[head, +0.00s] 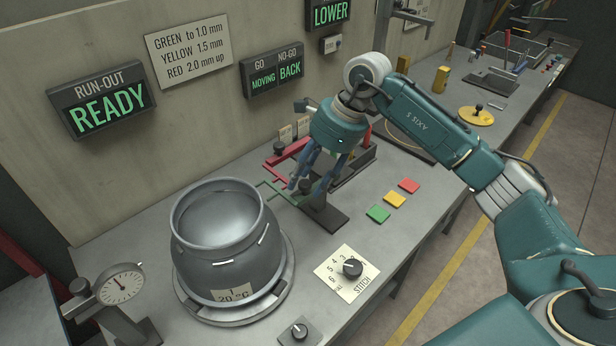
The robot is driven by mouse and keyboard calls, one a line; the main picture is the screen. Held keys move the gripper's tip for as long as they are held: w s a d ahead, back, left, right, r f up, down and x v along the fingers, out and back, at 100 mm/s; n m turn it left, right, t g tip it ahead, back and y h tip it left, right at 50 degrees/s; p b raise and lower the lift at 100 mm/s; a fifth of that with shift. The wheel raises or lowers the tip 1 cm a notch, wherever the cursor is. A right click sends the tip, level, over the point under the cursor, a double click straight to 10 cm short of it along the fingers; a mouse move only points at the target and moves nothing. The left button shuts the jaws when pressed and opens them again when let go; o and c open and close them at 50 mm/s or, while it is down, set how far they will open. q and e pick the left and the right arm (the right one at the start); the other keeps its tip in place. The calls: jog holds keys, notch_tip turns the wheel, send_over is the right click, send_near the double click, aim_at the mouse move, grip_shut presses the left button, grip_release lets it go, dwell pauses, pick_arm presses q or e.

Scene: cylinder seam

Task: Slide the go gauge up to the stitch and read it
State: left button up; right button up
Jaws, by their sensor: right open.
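The go gauge (276,187) is a green fork-shaped piece on a dark slide block, its tips pointing left toward the grey cylinder (188,262). Whether the tips touch the cylinder I cannot tell. My right gripper (306,184) is over the gauge, its blue fingers open around or beside a dark knob. The fingers partly hide knob and slide. A pale stitch (263,234) shows on the cylinder's right side, and another lies low at its front. The red no-go gauge (290,150) is behind the green one. My left gripper is not in view.
The GO/NO-GO sign (272,72) reads MOVING and BACK; the run-out sign (102,98) reads READY. A stitch dial (352,268), green, yellow and red tiles (394,200) and a dial indicator (120,284) surround the cylinder.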

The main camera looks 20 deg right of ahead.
jog(key=v, duration=1.2)
